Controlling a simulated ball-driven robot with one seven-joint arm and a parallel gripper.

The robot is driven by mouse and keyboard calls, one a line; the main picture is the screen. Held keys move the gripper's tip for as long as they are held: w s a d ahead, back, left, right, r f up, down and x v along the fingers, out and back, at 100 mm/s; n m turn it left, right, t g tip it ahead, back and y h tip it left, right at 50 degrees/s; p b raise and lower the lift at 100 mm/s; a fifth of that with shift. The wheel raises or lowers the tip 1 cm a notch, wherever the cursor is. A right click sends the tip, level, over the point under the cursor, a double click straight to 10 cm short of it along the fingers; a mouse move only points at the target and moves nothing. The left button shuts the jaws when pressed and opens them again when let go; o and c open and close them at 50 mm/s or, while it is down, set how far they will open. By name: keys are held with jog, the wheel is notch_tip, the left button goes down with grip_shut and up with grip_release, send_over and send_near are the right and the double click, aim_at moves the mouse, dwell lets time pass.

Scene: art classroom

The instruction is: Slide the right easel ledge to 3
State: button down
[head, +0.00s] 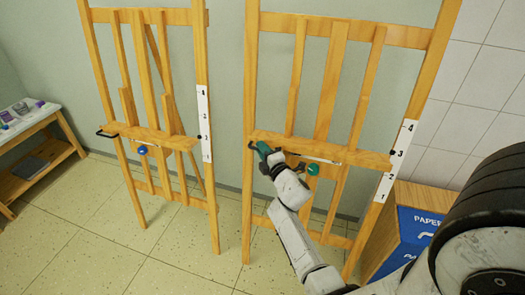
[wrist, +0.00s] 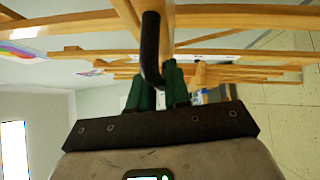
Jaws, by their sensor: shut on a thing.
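The right easel (head: 252,200) stands upright with its wooden ledge (head: 355,157) across the middle. A numbered white scale (head: 386,186) runs up its right post. The ledge's right end and small dark pointer lie close to the 3 mark; exact alignment is too small to tell. A green knob (head: 313,169) sits below the ledge. My gripper (head: 263,148) is at the ledge's left end, by its black handle (head: 250,145). In the wrist view the green fingers (wrist: 160,85) are shut on the black handle (wrist: 151,45).
The left easel (head: 112,170) stands beside it, with its own ledge, blue knob (head: 142,150) and scale (head: 204,125). A blue paper bin (head: 405,240) stands at the lower right. A small table (head: 40,130) is at the far left. Tiled floor is clear in front.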

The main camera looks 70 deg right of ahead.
jog(key=c, duration=1.2)
grip_release()
jog(key=shift+f, duration=0.1)
jog(key=b+v, duration=0.3)
jog(key=v, duration=0.7)
jog(key=shift+s+a, duration=0.25)
